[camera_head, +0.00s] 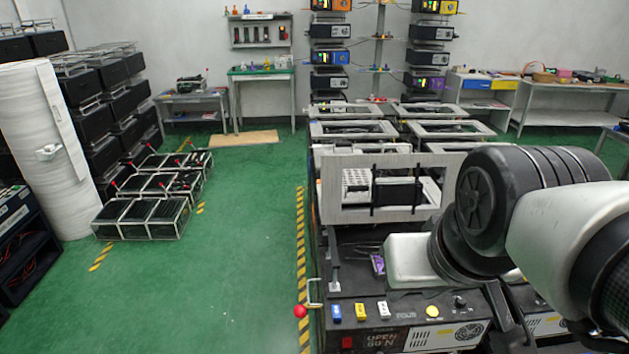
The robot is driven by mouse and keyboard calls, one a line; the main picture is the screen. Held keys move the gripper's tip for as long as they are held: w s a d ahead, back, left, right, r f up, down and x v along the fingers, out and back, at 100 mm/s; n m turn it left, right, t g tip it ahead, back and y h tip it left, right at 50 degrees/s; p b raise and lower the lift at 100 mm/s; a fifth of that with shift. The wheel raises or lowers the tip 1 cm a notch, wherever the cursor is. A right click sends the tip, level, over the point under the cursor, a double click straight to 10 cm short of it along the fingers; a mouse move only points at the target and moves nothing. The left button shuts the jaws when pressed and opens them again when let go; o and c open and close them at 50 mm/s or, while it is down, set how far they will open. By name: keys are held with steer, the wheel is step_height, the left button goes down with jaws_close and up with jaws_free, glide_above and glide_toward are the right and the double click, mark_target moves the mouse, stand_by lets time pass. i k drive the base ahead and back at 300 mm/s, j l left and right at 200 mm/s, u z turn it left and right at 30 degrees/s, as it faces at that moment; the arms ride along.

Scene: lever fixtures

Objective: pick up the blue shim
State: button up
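The blue shim (337,312) is a small block on the front top edge of a black fixture box (440,336) in the lower middle of the view. It stands at the left end of a short row, with a yellow block (361,311) and a white block (384,310) to its right. My arm reaches in from the right, and its white and dark links lie above and to the right of the row. I cannot make out my gripper's fingertips, and nothing is seen touching the blue shim.
A lever with a red ball (300,311) sticks out left of the box, close to the blue shim. A yellow button (432,311) is to the right. A grey upright frame (330,188) stands behind. Green floor (240,260) is clear to the left.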

mark_target(337, 316)
steer(key=j+z, duration=0.15)
steer(key=j, duration=0.25)
steer(key=k+j+z, duration=0.1)
steer(key=j, duration=0.25)
steer(key=k+j+z, duration=0.15)
steer(key=j, duration=0.2)
steer(key=j+z, duration=0.3)
steer(key=j, duration=0.25)
steer(key=k+j+z, duration=0.25)
steer(key=j, duration=0.3)
steer(key=i+j+z, duration=0.15)
steer(key=j+z, duration=0.15)
steer(key=j, duration=0.2)
steer(key=j+z, duration=0.35)
steer(key=j, duration=0.2)
steer(key=i+j+z, duration=0.2)
steer(key=i+j, duration=0.55)
steer(key=i, duration=0.1)
